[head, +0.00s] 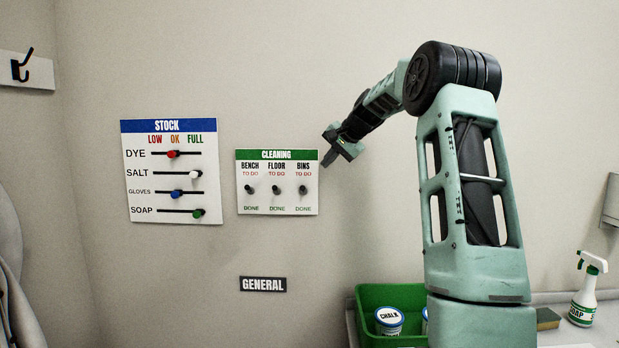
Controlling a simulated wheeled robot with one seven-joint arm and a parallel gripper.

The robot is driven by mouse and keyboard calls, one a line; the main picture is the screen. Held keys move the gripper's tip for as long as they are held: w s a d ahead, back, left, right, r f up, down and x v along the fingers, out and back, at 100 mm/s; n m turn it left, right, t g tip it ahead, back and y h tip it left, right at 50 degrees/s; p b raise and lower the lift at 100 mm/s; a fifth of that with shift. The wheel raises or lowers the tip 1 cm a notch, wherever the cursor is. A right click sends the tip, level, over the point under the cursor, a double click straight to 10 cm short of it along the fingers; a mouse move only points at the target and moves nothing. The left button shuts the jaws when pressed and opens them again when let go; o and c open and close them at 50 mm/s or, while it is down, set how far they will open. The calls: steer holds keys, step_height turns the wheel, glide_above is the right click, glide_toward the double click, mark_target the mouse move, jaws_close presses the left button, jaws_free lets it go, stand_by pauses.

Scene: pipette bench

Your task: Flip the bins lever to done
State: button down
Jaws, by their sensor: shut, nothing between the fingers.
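The cleaning board (262,208) hangs on the wall, white with a green header. It has three columns: bench, floor and bins, each with "to do" in red above and "done" in green below. The bins lever (303,190) is a dark knob in the right column, near the "to do" label. The bench lever (249,190) and floor lever (276,190) look alike and sit at the same height. My gripper (325,162) is shut and empty, just right of the board's upper right edge, above and right of the bins lever. It appears apart from the lever.
A stock board (171,210) with coloured sliders hangs to the left. A "general" sign (263,284) is below. A green bin (380,296) with a chalk tub (389,320) and a spray bottle (585,292) stand lower right. The wall below the cleaning board is mostly bare.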

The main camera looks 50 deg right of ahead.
mark_target(303, 190)
steer(key=p+x, duration=0.1)
steer(key=x, duration=0.4)
steer(key=shift+w+a+p, duration=0.1)
steer(key=shift+a+p, duration=0.05)
steer(key=shift+p, duration=0.15)
steer(key=shift+w+a+f+p, duration=0.3)
steer(key=shift+w+a+f, duration=0.05)
steer(key=shift+a+f, duration=0.4)
steer(key=shift+w+a+f, duration=0.2)
steer(key=shift+a+f, duration=0.2)
steer(key=shift+f, duration=0.1)
steer(key=shift+f+b, duration=0.15)
steer(key=shift+b, duration=0.3)
